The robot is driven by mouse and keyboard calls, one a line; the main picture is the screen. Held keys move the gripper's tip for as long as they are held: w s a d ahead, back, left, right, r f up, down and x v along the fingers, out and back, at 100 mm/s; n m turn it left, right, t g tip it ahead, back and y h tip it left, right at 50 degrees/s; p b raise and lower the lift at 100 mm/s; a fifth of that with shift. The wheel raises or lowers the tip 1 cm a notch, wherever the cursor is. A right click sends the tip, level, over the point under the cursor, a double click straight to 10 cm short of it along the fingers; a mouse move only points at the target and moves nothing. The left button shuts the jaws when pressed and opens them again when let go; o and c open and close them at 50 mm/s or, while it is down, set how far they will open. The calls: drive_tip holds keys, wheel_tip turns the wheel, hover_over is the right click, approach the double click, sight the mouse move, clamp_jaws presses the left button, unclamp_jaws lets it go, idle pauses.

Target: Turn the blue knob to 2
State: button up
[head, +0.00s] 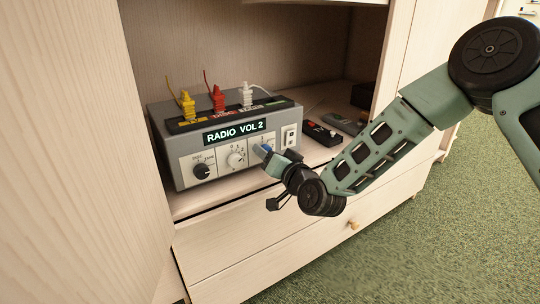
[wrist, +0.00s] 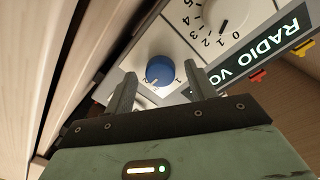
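The blue knob (wrist: 160,70) is on the light front panel of the grey radio unit (wrist: 262,8). In the wrist view it shows between my two fingertips, with a visible gap on each side. In the head view the blue knob (head: 263,149) is mostly hidden behind my gripper (head: 272,160), which is at the panel's right part. My gripper is open. The lit display (head: 235,132) reads "RADIO VOL 2".
A white knob (head: 237,159) and a black knob (head: 202,171) sit left of the blue one. Yellow, red and white plugs (head: 217,98) stand on top of the unit. A small black-and-red device (head: 322,133) lies to the right. The cabinet's side walls flank the unit.

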drive_tip(key=shift+s, duration=0.1)
drive_tip(key=p+v, duration=0.3)
drive_tip(key=v, duration=1.4)
drive_tip(key=shift+d, duration=0.2)
